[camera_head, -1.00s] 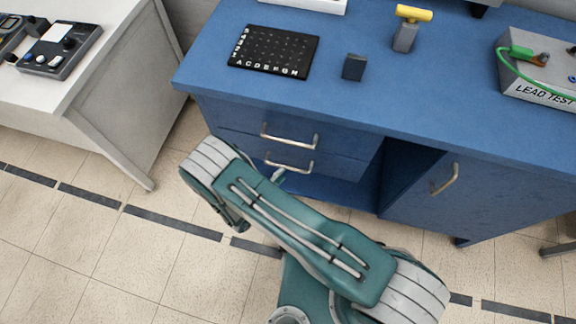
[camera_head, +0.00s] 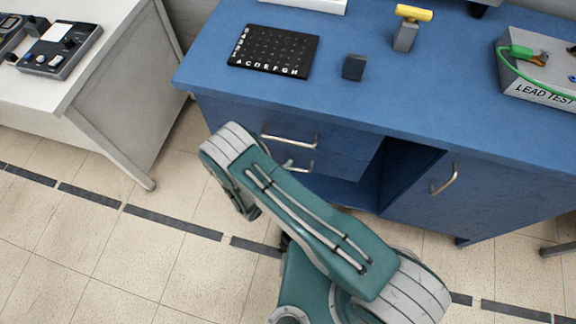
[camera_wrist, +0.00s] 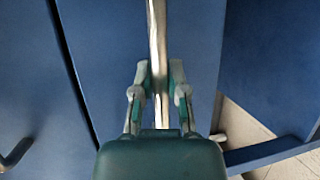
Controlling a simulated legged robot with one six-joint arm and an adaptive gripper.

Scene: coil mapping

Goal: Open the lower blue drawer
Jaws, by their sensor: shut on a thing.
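The lower blue drawer (camera_head: 325,180) is in the left part of the blue desk, below the upper drawer. Its silver bar handle (camera_head: 303,169) is partly hidden by my arm in the head view. In the wrist view the handle (camera_wrist: 157,35) runs upright between the two fingers of my gripper (camera_wrist: 159,75), which is shut on it. My gripper is hidden behind my arm in the head view. The drawer front (camera_wrist: 105,50) fills the middle of the wrist view, and I see no clear opening of it.
The upper drawer's handle (camera_head: 290,141) is just above; it shows at the wrist view's lower left (camera_wrist: 15,155). An open compartment (camera_head: 400,170) and a cupboard door handle (camera_head: 444,180) are to the right. A white table (camera_head: 90,100) stands left. The tiled floor in front is clear.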

